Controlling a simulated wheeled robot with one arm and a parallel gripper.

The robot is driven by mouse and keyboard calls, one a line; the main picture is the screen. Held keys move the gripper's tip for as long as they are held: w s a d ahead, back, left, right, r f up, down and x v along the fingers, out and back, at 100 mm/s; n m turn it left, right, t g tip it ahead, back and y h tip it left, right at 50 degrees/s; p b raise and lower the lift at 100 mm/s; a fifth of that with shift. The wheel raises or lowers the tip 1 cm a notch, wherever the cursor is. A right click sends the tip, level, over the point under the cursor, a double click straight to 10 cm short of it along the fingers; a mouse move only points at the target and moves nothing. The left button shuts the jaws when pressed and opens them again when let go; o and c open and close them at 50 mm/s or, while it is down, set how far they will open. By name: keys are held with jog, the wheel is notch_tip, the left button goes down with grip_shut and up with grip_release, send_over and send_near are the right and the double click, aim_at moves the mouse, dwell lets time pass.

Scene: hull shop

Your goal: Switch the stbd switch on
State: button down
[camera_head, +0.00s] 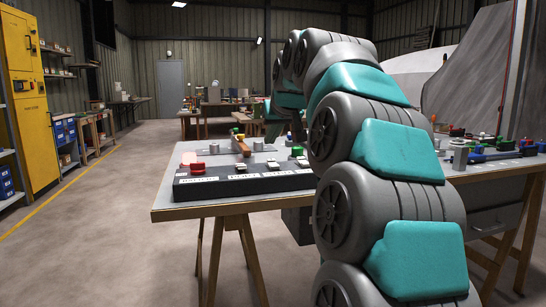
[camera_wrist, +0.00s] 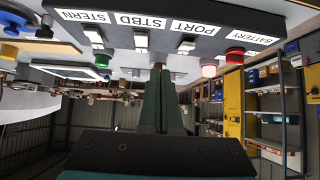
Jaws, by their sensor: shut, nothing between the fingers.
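In the wrist view, which is upside down, the dark switch panel (camera_wrist: 105,22) has white labels. The STBD switch (camera_wrist: 141,39), a small pale rocker, sits by the STBD label (camera_wrist: 141,20), between the PORT switch (camera_wrist: 186,45) and the STERN switch (camera_wrist: 94,36). I cannot tell which way it is set. My gripper (camera_wrist: 162,72) is shut and empty, its fingers pointing at the panel near the STBD and PORT switches; contact is unclear. In the head view the panel (camera_head: 225,186) lies on the table; my arm hides its right end, and the gripper is not clearly visible.
A red knob (camera_wrist: 235,53) marks the BATTERY end of the panel. A yellow cabinet (camera_head: 28,95) stands far left. The floor left of the table is clear.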

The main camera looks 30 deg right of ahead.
jog(key=shift+t+h, duration=0.3)
jog(key=shift+h, duration=0.1)
jog(key=d+r, duration=0.3)
jog(key=shift+w+d, duration=0.2)
jog(key=shift+d, duration=0.05)
jog(key=shift+f, duration=0.1)
send_over(272, 164)
jog(key=s, duration=0.1)
notch_tip(272, 164, down, 7)
jog(key=shift+s+a+r, duration=0.15)
jog(key=shift+r, duration=0.05)
jog(key=shift+f, duration=1.6)
jog(key=shift+w+p, duration=0.2)
jog(key=shift+p, duration=0.1)
jog(key=shift+w+g+p, duration=0.25)
jog(key=shift+g+p, duration=0.25)
jog(key=shift+p, duration=0.4)
jog(key=shift+f, duration=0.3)
jog(key=shift+w+d+r+p, duration=0.15)
jog(key=shift+w+d+p, duration=0.1)
jog(key=shift+w, duration=0.1)
jog(key=shift+w+d+r+p, duration=0.1)
jog(key=shift+w+p, duration=0.15)
jog(key=shift+w, duration=0.1)
